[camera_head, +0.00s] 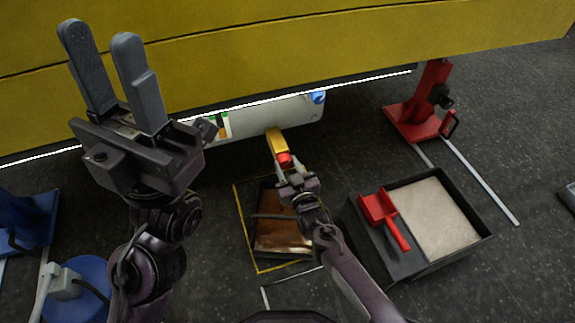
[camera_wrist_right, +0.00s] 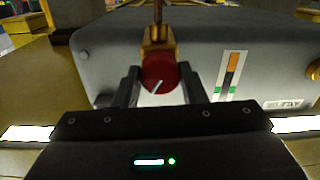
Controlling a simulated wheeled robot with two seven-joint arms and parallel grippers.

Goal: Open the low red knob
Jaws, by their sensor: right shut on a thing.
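The low red knob (camera_wrist_right: 160,73) is a round red cap with a pale line, on a brass fitting (camera_wrist_right: 157,45) below a grey tank (camera_wrist_right: 200,55). In the head view the knob (camera_head: 284,159) sits at the end of a yellow fitting (camera_head: 275,139). My right gripper (camera_wrist_right: 158,88) has one finger on each side of the knob and is shut on it. In the head view my right gripper (camera_head: 293,178) partly hides the knob. My left gripper (camera_head: 98,62) is raised at the left, its two grey fingers apart, with nothing between them.
A yellow boom (camera_head: 300,55) spans the top. A tray (camera_head: 285,262) with brown liquid lies on the floor below my right gripper. A black bin (camera_head: 440,262) with a red scoop (camera_head: 385,215) stands at right. A red stand (camera_head: 412,122) is behind it.

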